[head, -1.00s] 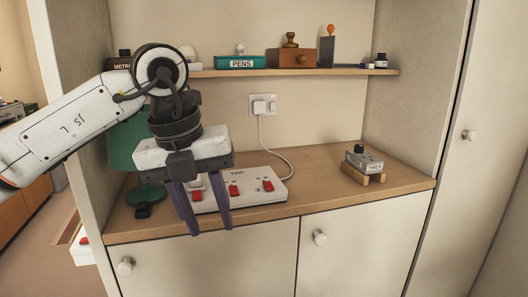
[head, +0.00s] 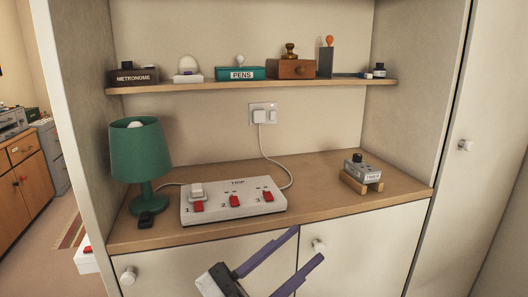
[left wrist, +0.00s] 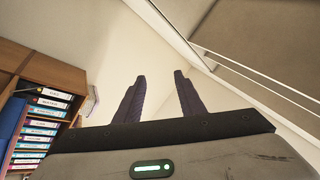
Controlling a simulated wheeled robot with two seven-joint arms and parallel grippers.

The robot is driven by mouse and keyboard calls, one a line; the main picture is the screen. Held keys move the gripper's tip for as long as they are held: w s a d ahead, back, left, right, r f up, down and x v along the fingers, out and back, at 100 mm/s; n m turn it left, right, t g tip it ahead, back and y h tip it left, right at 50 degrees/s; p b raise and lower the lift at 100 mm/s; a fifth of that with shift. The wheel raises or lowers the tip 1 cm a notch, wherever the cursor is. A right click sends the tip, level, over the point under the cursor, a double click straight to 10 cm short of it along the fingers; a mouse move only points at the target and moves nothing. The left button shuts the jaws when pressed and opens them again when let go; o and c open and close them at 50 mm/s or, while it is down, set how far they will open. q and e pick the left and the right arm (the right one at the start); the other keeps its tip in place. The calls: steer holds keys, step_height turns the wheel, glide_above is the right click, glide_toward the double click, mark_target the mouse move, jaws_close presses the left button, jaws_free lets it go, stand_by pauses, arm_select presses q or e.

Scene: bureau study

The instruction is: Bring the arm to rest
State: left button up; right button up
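My left gripper (head: 308,250) is low in the head view, in front of the white cupboard doors and below the counter edge. Its two purple fingers are apart with nothing between them. In the left wrist view the same fingers (left wrist: 160,85) stand apart and empty, with plain wall and ceiling behind them. Most of my left arm is outside the head view. My right gripper is in neither view.
The wooden counter (head: 330,185) holds a green lamp (head: 138,150), a white switch box (head: 232,203) with red switches, and a grey timer (head: 363,168) on a wooden stand. A shelf (head: 220,83) above carries several small items. White knobs (head: 319,246) stick out from the doors.

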arm_select(q)
steer(key=a+f+n+t+y, duration=0.2)
steer(key=a+f+n+y, duration=0.25)
steer(key=f, duration=0.25)
steer(key=a+f+n+t+y+p, duration=0.1)
steer(key=a+f+n+y, duration=0.35)
steer(key=f, duration=0.35)
steer(key=a+f+n+t+y, duration=0.2)
steer(key=a+f+n+y, duration=0.2)
steer(key=f+n+y, duration=0.25)
steer(key=s+a+f+n+g+y, duration=0.1)
steer(key=s+a+f+g, duration=0.2)
steer(key=s+f, duration=0.6)
steer(key=s+a+f+n+g+y, duration=0.1)
steer(key=s+a+f+g, duration=0.3)
steer(key=s+f, duration=0.5)
steer(key=shift+a+g+y+p, duration=0.2)
steer(key=shift+g+y+p, duration=0.1)
steer(key=shift+y, duration=0.15)
